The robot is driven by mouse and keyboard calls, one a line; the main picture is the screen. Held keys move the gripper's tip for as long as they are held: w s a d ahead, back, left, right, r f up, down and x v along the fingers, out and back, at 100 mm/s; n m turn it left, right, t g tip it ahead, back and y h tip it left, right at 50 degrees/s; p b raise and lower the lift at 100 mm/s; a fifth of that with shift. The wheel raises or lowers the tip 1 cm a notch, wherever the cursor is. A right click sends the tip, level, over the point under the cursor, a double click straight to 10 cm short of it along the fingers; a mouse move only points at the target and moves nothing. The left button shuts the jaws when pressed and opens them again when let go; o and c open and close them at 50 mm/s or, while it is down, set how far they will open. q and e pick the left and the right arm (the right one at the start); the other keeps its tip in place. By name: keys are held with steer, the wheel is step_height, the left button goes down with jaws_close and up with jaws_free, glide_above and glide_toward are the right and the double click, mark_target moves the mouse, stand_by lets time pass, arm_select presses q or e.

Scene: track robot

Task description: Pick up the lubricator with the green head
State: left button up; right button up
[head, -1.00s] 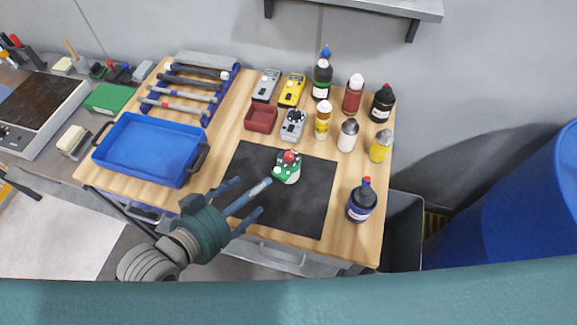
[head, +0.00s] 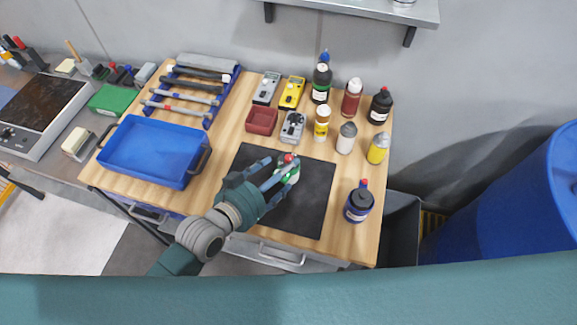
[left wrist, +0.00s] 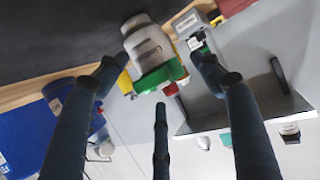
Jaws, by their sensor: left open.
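The lubricator with the green head (head: 293,177) stands on the black mat (head: 315,205). It has a white body, a green collar and a red top; my fingers partly cover it in the head view. In the left wrist view the lubricator (left wrist: 150,55) appears upside down, with its green collar and red part towards my fingers. My left gripper (head: 277,172) is open at the lubricator, its fingers spread around its near side. The left gripper's fingers (left wrist: 160,105) show no visible grip on it. My right gripper is not in view.
A grey device (head: 292,127) and red bin (head: 262,121) are behind the mat. A blue tray (head: 150,150) lies left.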

arm_select(q)
steer(key=shift+w+d+f, duration=0.15)
steer(key=shift+w+d, duration=0.1)
steer(key=shift+s+a, duration=0.1)
steer(key=c, duration=1.4)
jaws_close()
steer(key=shift+s, duration=0.1)
